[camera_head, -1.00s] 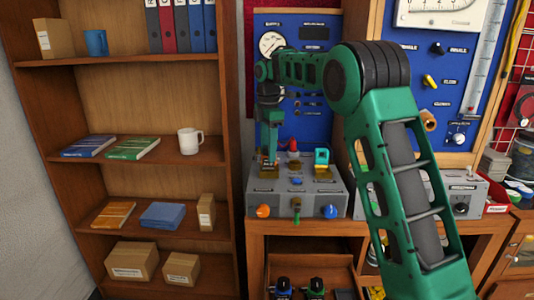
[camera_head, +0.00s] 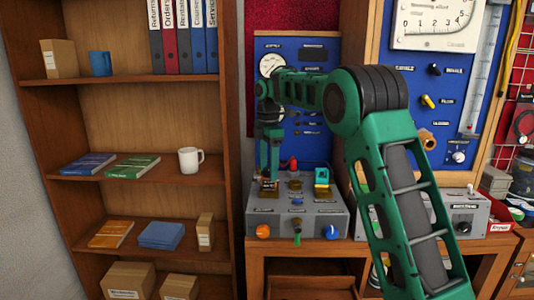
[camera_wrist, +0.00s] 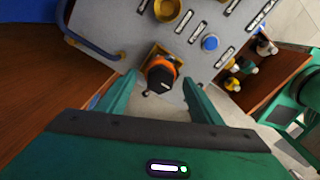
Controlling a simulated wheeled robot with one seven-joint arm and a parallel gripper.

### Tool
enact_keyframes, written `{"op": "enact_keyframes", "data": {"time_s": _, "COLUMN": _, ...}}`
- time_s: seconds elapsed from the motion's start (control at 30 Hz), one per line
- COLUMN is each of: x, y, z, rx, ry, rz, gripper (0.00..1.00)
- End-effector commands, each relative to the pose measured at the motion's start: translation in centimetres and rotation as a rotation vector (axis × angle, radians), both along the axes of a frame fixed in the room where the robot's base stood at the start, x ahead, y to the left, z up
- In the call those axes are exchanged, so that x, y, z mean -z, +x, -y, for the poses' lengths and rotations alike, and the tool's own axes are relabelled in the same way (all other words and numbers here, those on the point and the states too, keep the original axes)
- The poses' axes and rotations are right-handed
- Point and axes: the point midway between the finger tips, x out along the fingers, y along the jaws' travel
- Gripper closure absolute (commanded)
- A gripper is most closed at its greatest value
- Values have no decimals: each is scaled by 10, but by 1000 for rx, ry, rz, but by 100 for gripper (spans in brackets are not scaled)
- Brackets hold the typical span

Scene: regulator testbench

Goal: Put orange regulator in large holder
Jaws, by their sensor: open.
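The orange regulator (camera_wrist: 162,76) has an orange collar and a black top with a white mark. In the wrist view it sits in a square brass holder (camera_wrist: 150,54) on the grey console (camera_wrist: 113,18), between my two fingers. My gripper (camera_wrist: 160,84) is open, with a finger on either side and visible gaps to the regulator. In the head view my gripper (camera_head: 269,178) points down over the console's left back part and hides the regulator. A round brass holder (camera_wrist: 168,9) shows at the wrist view's top edge. I cannot tell which holder is the large one.
The console's front carries an orange knob (camera_head: 263,231) and a blue knob (camera_head: 331,232). A red part (camera_head: 293,163) and a teal part (camera_head: 321,177) stand at its back. A blue button (camera_wrist: 210,43) is near the regulator. A shelf (camera_head: 130,175) stands left.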

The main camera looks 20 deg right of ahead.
Motion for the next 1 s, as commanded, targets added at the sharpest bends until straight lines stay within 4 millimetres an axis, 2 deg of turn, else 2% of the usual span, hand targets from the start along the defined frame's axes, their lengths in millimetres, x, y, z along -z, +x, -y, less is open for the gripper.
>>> {"op": "enact_keyframes", "data": {"time_s": 0.3, "x": -64, "y": 1, "z": 1, "rx": 0, "ry": 1, "rz": 5, "gripper": 40}}
{"op": "enact_keyframes", "data": {"time_s": 0.5, "x": -93, "y": 1, "z": 0, "rx": 0, "ry": 0, "rz": 3, "gripper": 40}}
{"op": "enact_keyframes", "data": {"time_s": 0.7, "x": -106, "y": 0, "z": 1, "rx": 1, "ry": 0, "rz": 1, "gripper": 40}}
{"op": "enact_keyframes", "data": {"time_s": 1.0, "x": -108, "y": -5, "z": 5, "rx": 34, "ry": 0, "rz": -1, "gripper": 40}}
